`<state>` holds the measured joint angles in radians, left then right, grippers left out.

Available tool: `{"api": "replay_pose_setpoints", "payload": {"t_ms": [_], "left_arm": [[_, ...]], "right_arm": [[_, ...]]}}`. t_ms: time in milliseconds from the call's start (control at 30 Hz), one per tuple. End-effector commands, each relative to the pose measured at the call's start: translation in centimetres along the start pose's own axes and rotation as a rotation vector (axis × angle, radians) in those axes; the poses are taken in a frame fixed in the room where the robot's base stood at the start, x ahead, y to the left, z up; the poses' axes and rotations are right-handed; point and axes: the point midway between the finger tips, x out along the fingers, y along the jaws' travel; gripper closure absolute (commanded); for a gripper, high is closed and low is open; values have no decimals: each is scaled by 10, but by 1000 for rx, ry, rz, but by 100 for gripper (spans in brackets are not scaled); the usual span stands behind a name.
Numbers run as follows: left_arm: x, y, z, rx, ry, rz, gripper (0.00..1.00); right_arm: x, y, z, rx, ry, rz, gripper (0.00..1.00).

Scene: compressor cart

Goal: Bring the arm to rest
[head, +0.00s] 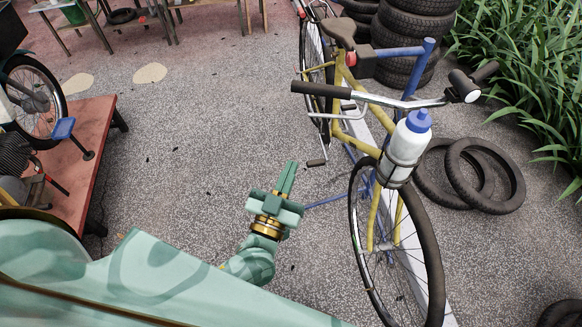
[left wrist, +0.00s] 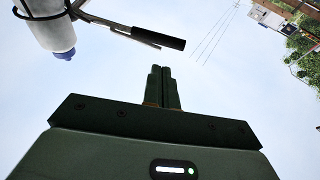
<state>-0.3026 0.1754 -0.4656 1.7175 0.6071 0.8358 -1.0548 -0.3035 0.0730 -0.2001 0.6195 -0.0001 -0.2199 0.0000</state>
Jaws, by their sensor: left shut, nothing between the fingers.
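My left gripper (head: 287,178) is in the middle of the head view, green with gold rings at the wrist. Its two fingers are together and empty, pointing up the picture. It is over the grey speckled ground, left of the yellow bicycle (head: 375,215), and apart from it as far as I can tell. In the left wrist view the gripper (left wrist: 162,72) also shows shut, against the sky. My right gripper is not in view.
The bicycle carries a white bottle (head: 406,145) with a blue cap; its handlebar grip (left wrist: 158,38) shows in the left wrist view. Loose tyres (head: 485,175) lie at the right. A red platform (head: 85,135) stands at the left. The ground between is mostly clear.

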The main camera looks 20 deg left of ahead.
Motion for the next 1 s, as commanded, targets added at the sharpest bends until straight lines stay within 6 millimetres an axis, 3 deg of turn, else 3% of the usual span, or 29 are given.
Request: {"api": "replay_pose_setpoints", "payload": {"t_ms": [400,500,567,633,767,900,1000], "left_arm": [[0,0,0,-15,-1,1,100],[-2,13,9,-77,-38,68,100],[-14,25,40,-79,-131,154,100],[-36,31,90,-57,-274,238,100],[-101,23,194,0,-582,333,100],[-189,-3,288,62,-913,365,100],[-261,-30,340,111,-1146,360,100]], "right_arm": [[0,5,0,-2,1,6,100],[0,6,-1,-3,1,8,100],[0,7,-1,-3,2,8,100],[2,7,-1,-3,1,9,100],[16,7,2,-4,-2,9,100],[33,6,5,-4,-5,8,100],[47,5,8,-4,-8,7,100]]}}
